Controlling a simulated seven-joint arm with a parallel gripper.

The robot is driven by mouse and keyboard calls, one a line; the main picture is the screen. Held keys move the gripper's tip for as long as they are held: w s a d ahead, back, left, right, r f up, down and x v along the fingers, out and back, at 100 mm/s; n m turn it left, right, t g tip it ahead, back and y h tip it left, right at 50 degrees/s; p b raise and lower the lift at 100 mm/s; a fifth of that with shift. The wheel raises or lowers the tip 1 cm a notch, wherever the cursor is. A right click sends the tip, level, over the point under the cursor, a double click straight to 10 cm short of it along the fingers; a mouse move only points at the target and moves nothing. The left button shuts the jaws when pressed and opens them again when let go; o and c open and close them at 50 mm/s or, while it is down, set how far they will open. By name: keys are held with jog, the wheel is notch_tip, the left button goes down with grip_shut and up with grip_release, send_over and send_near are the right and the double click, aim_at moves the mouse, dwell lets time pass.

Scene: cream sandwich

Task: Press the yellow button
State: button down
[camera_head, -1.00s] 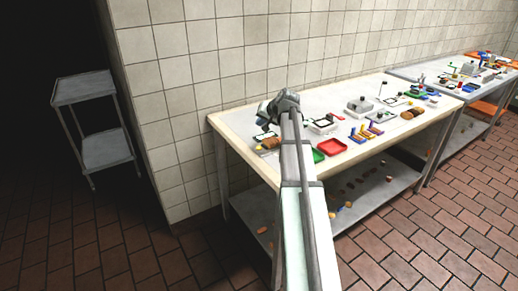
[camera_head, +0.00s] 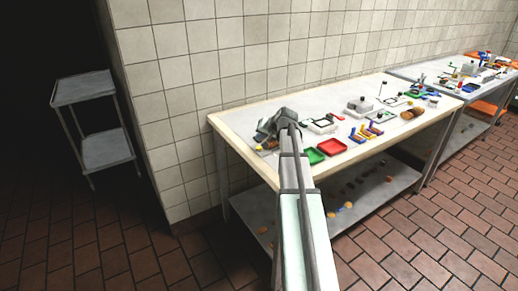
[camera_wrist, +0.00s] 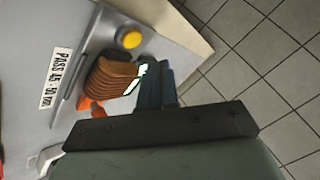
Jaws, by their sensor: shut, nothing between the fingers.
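The yellow button (camera_wrist: 129,37) is a round dome on a grey plate near the table corner in the wrist view. A stack of brown bread slices (camera_wrist: 110,78) lies beside it. My gripper (camera_wrist: 152,68) is shut and empty. Its dark fingers appear below and slightly right of the button, beside the bread, with no visible contact on the button. In the head view, my gripper (camera_head: 272,132) is low over the left end of the near table (camera_head: 232,127).
Green (camera_head: 314,155) and red (camera_head: 332,148) trays lie right of my arm, with several small items beyond. A tiled wall (camera_head: 260,50) stands behind the table.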

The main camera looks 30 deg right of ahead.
aim_at(261, 149)
jog(key=shift+f, duration=1.05)
jog(key=shift+f, duration=0.15)
dwell(1.3)
jog(key=shift+f, duration=0.3)
jog(key=shift+f, duration=0.45)
dwell(0.8)
jog(key=shift+r, duration=0.9)
jog(key=shift+r, duration=2.5)
